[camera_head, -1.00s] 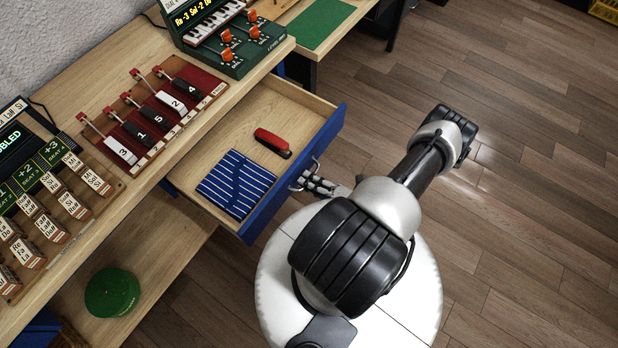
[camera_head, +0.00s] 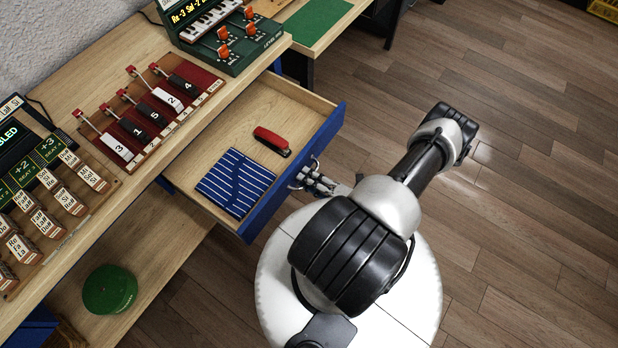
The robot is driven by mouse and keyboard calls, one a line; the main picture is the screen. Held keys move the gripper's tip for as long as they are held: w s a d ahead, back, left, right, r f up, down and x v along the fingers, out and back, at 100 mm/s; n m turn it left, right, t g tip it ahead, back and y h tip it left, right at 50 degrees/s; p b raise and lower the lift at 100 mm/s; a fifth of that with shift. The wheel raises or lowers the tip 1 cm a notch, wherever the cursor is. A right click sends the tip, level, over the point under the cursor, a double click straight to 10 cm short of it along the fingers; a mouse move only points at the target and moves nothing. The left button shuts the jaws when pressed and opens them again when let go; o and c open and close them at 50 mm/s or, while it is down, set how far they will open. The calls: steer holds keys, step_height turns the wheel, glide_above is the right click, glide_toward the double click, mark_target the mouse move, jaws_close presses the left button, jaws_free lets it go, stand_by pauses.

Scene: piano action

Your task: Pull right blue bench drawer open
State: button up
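The right blue bench drawer (camera_head: 298,172) stands well out from under the wooden bench top. Its blue front faces my base, and its inside is open to view. A handle shows on the outer side of the front, right where my gripper (camera_head: 309,178) is. My gripper is at the handle, and its fingers are small and partly overlap it. I cannot tell whether they are closed around the handle or only touch it. Inside the drawer lie a blue-and-white striped notebook (camera_head: 234,184) and a red and black tool (camera_head: 272,140).
The bench top (camera_head: 95,86) carries a red board of numbered keys (camera_head: 150,115), a green console (camera_head: 228,38) and labelled blocks (camera_head: 62,190). A green round object (camera_head: 110,289) sits on the lower shelf. The wooden floor (camera_head: 530,180) to the right is clear.

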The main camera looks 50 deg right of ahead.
steer(key=s+r, duration=0.1)
steer(key=s, duration=1.1)
steer(key=shift+d+r, duration=0.2)
steer(key=shift+d, duration=0.25)
steer(key=shift+w, duration=0.1)
